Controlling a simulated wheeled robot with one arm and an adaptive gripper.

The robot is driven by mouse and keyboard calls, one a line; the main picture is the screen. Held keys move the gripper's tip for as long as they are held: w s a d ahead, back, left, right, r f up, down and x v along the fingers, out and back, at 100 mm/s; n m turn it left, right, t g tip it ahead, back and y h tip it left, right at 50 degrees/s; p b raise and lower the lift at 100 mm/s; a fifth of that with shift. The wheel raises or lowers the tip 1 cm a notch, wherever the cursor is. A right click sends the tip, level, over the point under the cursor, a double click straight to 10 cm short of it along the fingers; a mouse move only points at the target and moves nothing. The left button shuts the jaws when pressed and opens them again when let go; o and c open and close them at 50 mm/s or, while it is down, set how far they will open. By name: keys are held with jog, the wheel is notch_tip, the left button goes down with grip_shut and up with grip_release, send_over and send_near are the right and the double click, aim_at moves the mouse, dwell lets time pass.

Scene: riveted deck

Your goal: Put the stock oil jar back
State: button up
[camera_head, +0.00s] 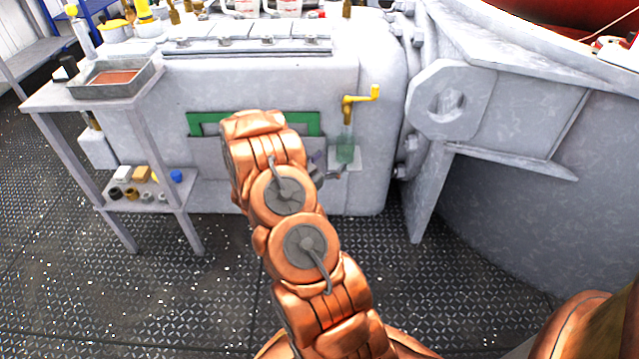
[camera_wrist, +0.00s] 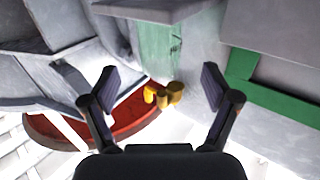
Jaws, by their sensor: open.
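The jar (camera_head: 345,148) is clear and greenish. It stands upright on a small pale ledge (camera_head: 348,167) on the grey housing, under a brass tap with a yellow handle (camera_head: 362,97). In the wrist view, which looks upside down, the jar (camera_wrist: 160,45) shows between and beyond my fingers, with the yellow and brass tap (camera_wrist: 168,95) below it. My gripper (camera_wrist: 160,88) is open and empty. In the head view only a bit of my gripper (camera_head: 318,168) shows, just left of the jar; my copper arm hides the rest. I cannot tell the exact gap.
A green frame (camera_head: 205,124) is on the housing behind my arm. A side table at left holds a grey tray (camera_head: 112,92) above and small parts on its lower shelf (camera_head: 150,203). A grey flanged bracket (camera_head: 450,100) juts out at right. The patterned deck (camera_head: 130,290) in front is clear.

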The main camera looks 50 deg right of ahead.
jog(key=w+a+n+t+y, duration=0.3)
jog(key=w+a+t+y, duration=0.4)
jog(key=w+a, duration=0.75)
jog(key=s+a+r+n+g+y, duration=0.1)
jog(key=a+r+n+y, duration=0.3)
jog(key=a, duration=0.7)
jog(key=a+r+n+y, duration=0.25)
jog(key=a+y, duration=0.35)
jog(key=a, duration=0.6)
jog(key=s+a+r+n+g+y, duration=0.2)
jog(key=s+a+r, duration=0.1)
jog(key=s+a, duration=0.4)
jog(key=s+a+r+n+g+y, duration=0.1)
jog(key=s+a+r+n+g, duration=0.2)
jog(key=s, duration=0.6)
jog(key=s+r+n+g+h, duration=0.1)
jog(key=s+r+g, duration=0.1)
jog(key=s, duration=1)
jog(key=s+r+n+g+h, duration=0.1)
jog(key=s+r+n+g, duration=0.1)
jog(key=s, duration=0.9)
jog(key=shift+s+d+r+g, duration=0.3)
jog(key=shift+s+g, duration=0.1)
jog(key=shift+g, duration=0.3)
